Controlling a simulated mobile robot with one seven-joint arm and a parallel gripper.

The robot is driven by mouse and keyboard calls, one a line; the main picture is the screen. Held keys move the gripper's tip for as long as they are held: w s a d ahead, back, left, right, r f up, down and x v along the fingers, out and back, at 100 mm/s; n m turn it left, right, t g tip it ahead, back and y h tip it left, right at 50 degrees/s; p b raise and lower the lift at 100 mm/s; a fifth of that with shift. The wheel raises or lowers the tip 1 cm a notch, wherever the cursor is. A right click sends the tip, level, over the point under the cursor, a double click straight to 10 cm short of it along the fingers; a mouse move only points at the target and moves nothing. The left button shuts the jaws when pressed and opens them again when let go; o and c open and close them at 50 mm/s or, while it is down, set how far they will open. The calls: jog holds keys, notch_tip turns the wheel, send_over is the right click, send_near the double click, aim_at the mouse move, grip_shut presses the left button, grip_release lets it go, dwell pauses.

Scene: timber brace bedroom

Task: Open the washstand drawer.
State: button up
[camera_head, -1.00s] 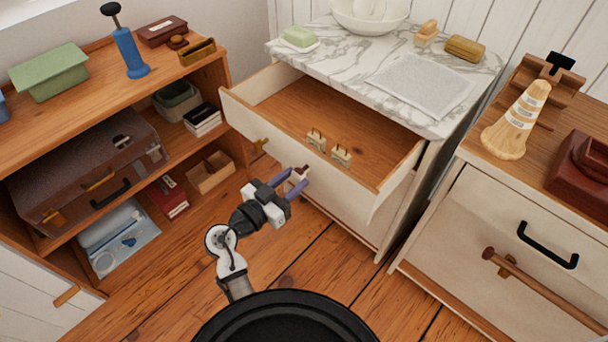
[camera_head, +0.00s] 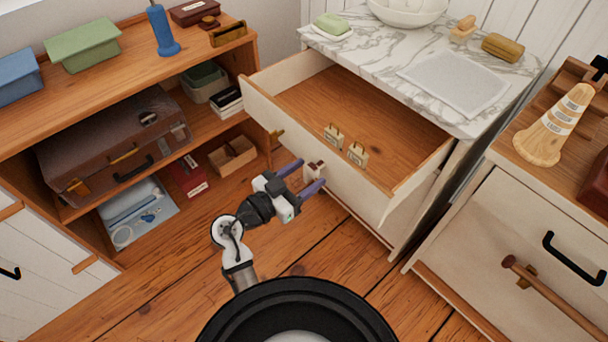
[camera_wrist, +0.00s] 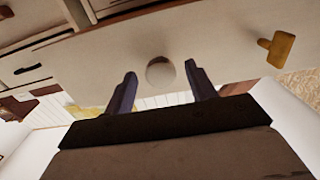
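The washstand (camera_head: 430,30) has a marble top, and its cream drawer (camera_head: 345,172) stands pulled well out, its wooden floor showing. A small pale round knob (camera_head: 316,170) sits on the drawer front; it also shows in the wrist view (camera_wrist: 160,72). My gripper (camera_head: 303,177) is in front of the drawer at the knob, with its two purple fingers spread apart. In the wrist view the knob lies between and just beyond the fingertips (camera_wrist: 160,75), with gaps on both sides. A brass fitting (camera_wrist: 277,48) is also on the drawer front.
Two small padlock-like pieces (camera_head: 345,144) are in the drawer. A wooden shelf unit (camera_head: 100,190) with a suitcase (camera_head: 115,150) stands at left. A cabinet with a black handle (camera_head: 575,258) stands at right. Plank floor (camera_head: 310,255) lies open in front.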

jog(key=b+v, duration=0.2)
jog(key=v, duration=1.1)
jog(key=shift+s+a, duration=0.25)
jog(key=shift+a, duration=0.05)
